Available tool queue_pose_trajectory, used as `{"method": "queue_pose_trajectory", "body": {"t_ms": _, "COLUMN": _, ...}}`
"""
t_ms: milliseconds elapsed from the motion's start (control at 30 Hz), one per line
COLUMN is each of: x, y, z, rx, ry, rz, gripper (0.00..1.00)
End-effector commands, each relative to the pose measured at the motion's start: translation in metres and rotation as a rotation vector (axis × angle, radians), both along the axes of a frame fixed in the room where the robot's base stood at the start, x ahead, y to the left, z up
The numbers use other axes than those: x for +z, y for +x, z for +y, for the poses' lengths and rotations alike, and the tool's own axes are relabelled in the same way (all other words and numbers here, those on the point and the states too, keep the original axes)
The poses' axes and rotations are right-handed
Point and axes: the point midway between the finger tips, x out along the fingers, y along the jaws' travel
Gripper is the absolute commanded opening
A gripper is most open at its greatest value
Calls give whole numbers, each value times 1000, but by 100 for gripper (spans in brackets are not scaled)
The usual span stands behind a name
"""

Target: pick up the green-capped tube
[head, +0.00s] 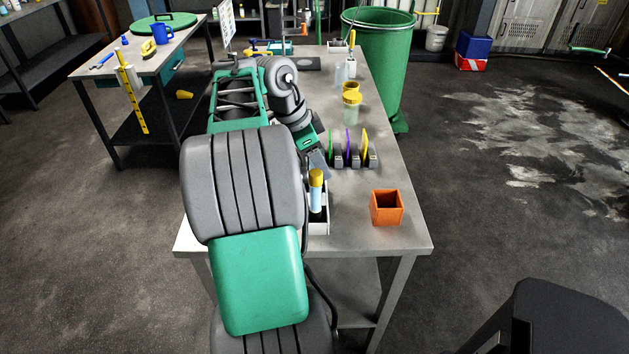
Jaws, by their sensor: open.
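I cannot make out a green-capped tube; my own arm covers part of the bench. A yellow-capped tube (316,194) with a pale blue body stands upright in a white holder (319,228) near the front of the bench, partly hidden by my arm. My gripper (320,167) points down just behind the yellow cap in the picture. It is open, and I see nothing held in it, though its fingertips are small and partly hidden.
The metal bench (409,234) also holds an orange open box (386,208), a grey slotted stand (353,160) with green, purple and yellow pieces, and a yellow-lidded jar (351,103). A green bin (380,55) stands behind. The bench's front right corner is clear.

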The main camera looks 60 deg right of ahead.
Motion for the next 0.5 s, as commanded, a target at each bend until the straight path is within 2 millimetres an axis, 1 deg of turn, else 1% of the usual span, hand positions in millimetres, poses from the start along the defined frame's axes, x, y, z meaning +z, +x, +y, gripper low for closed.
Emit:
{"method": "queue_pose_trajectory", "body": {"t_ms": 33, "x": 0, "y": 0, "z": 0, "rx": 1, "ry": 0, "rz": 0, "gripper": 52}}
{"method": "queue_pose_trajectory", "body": {"t_ms": 67, "x": 0, "y": 0, "z": 0, "rx": 1, "ry": 0, "rz": 0, "gripper": 49}}
{"method": "queue_pose_trajectory", "body": {"t_ms": 500, "x": 0, "y": 0, "z": 0, "rx": 2, "ry": 1, "rz": 1, "gripper": 13}}
